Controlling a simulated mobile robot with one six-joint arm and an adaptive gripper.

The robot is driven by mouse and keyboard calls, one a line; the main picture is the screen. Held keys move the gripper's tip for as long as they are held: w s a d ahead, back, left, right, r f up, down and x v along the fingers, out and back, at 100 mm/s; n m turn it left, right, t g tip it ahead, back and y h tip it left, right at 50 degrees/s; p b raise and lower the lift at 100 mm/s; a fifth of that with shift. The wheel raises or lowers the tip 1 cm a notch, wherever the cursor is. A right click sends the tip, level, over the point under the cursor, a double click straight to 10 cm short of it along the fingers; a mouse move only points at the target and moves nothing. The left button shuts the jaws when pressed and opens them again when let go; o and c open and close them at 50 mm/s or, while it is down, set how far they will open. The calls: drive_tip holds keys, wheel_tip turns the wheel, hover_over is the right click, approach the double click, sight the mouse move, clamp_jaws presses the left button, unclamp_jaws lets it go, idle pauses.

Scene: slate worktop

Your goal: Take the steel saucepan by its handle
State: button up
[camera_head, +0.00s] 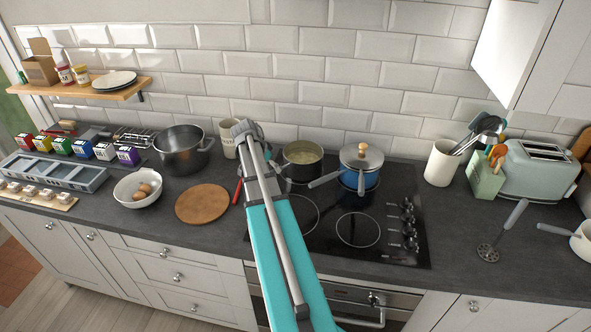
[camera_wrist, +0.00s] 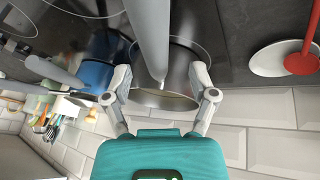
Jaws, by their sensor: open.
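The steel saucepan (camera_head: 303,159) stands on the back left of the black hob, with pale contents inside. In the wrist view the saucepan (camera_wrist: 168,98) lies beyond my fingers, and its long grey handle (camera_wrist: 148,35) runs from the top edge down between them. My gripper (camera_wrist: 160,78) is open, one finger on each side of the handle, with a gap on both sides. I cannot tell exactly how far the handle is in depth. In the head view my arm hides most of the gripper and the handle.
A blue lidded saucepan (camera_head: 358,180) stands close on the right, its handle (camera_head: 325,178) pointing toward the steel saucepan. A red spoon (camera_wrist: 302,60) on a white rest lies nearby. A mug (camera_head: 228,138) stands left of my arm. The tiled wall (camera_head: 330,101) is close behind.

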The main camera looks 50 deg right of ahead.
drive_tip(key=shift+b+x, duration=0.9)
drive_tip(key=shift+x, duration=0.4)
clamp_jaws()
